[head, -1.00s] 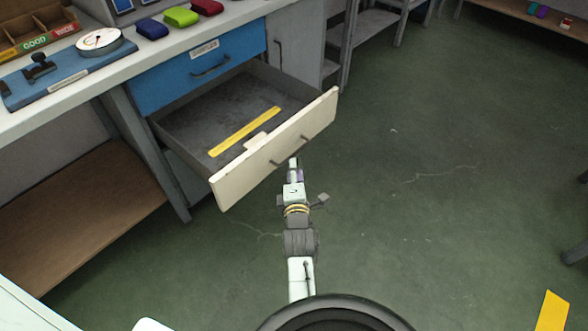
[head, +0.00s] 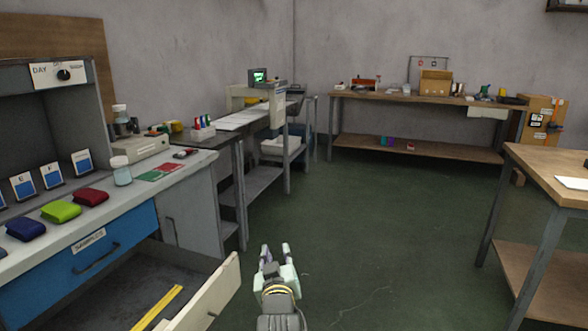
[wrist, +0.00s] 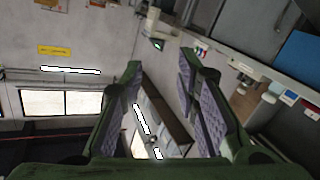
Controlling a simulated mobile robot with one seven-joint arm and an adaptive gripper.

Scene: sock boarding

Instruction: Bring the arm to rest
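My gripper (head: 275,252) is raised in front of me, to the right of the open drawer, with its fingers pointing away and up. Its two fingers are apart with nothing between them. In the wrist view the two padded fingers (wrist: 158,100) also stand apart and empty. The wrist view looks out over the room, with the wall, a window and ceiling lights showing.
The open drawer (head: 213,301) sticks out from the bench at lower left, near my gripper, with a yellow ruler (head: 158,307) inside. A wooden table (head: 550,170) stands at right. Green floor (head: 400,230) lies clear between. A long workbench (head: 420,98) stands at the back.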

